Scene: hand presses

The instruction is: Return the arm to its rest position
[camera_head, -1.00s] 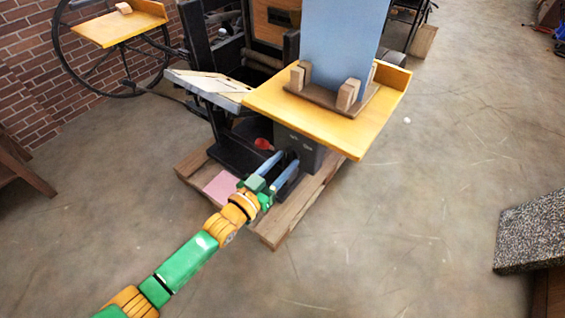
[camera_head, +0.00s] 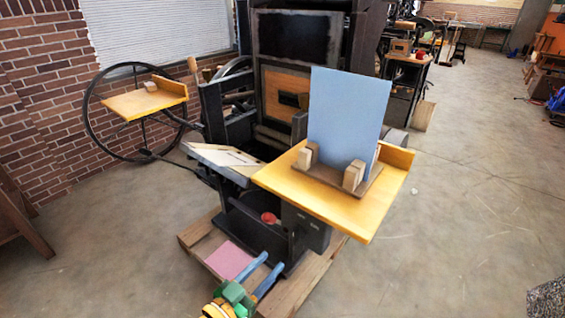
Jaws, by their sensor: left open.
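My left gripper (camera_head: 258,276) shows at the bottom of the head view, its two blue fingers apart and nothing between them. Its green and orange wrist (camera_head: 228,301) is cut off by the lower edge, and the rest of the arm is out of view. The fingers appear in front of the wooden pallet under the hand press (camera_head: 302,55); whether they touch it I cannot tell. My right gripper is not in view.
A yellow board (camera_head: 340,210) on the press carries a wooden holder with an upright blue sheet (camera_head: 347,118). A pink sheet (camera_head: 229,260) lies low near the pallet (camera_head: 292,290). A second yellow shelf (camera_head: 150,100) is at left. Open floor (camera_head: 450,230) lies to the right.

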